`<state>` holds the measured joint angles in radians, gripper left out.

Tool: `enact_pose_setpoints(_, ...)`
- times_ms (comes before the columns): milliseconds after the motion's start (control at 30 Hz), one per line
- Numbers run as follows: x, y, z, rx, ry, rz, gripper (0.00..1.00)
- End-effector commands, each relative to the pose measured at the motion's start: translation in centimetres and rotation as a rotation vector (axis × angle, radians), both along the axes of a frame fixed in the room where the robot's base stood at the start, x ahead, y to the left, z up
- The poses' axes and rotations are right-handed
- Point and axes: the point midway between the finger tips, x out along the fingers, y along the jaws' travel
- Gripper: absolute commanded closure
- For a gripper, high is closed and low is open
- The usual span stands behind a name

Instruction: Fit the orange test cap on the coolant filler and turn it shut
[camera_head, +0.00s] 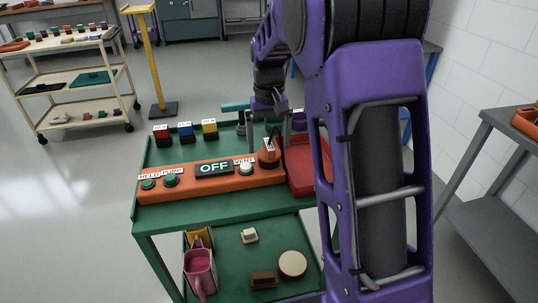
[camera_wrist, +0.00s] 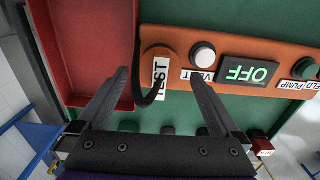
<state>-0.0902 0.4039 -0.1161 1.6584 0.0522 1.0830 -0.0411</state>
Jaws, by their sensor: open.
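The orange test cap (camera_head: 268,157), labelled TEST, sits at the right end of an orange panel on the green cart. It also shows in the wrist view (camera_wrist: 152,55), with a black hose or cable curving beside it. My gripper (camera_head: 276,125) is above that end of the cart. In the wrist view my gripper (camera_wrist: 160,72) has its two fingers spread wide, with the TEST label between them and nothing held. I cannot make out a coolant filler; my arm hides part of the cart.
The orange panel (camera_head: 216,182) carries an OFF display (camera_head: 214,168) and buttons. A red tray (camera_head: 304,181) lies beside it. Small coloured blocks (camera_head: 185,132) stand behind. The lower shelf holds a pink jug (camera_head: 200,272). A grey table (camera_head: 490,205) is at right; open floor lies left.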

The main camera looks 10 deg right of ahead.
Motion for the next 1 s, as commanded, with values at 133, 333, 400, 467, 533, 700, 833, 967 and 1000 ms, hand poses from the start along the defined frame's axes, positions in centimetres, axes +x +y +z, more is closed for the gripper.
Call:
enact_pose_setpoints(133,0.01,-0.04,-1.34,0.001,-0.001,0.0,0.0)
enact_pose_setpoints(333,0.02,-0.03,-1.38,0.001,-0.001,0.0,0.0)
enact_pose_setpoints(400,0.02,-0.03,-1.38,0.001,-0.001,0.0,0.05)
enact_pose_setpoints(467,0.02,-0.03,-1.37,0.001,-0.001,0.0,0.16)
enact_pose_setpoints(533,0.02,-0.03,-1.37,0.001,-0.001,0.0,0.29)
enact_pose_setpoints(700,0.02,-0.03,-1.36,0.001,-0.002,0.0,0.59)
enact_pose_setpoints(833,0.03,-0.03,-1.34,0.001,-0.002,0.0,0.79)
enact_pose_setpoints(967,0.03,-0.03,-1.34,0.001,-0.002,0.0,0.8)
enact_pose_setpoints(1000,0.03,-0.02,-1.32,0.001,-0.002,0.0,0.8)
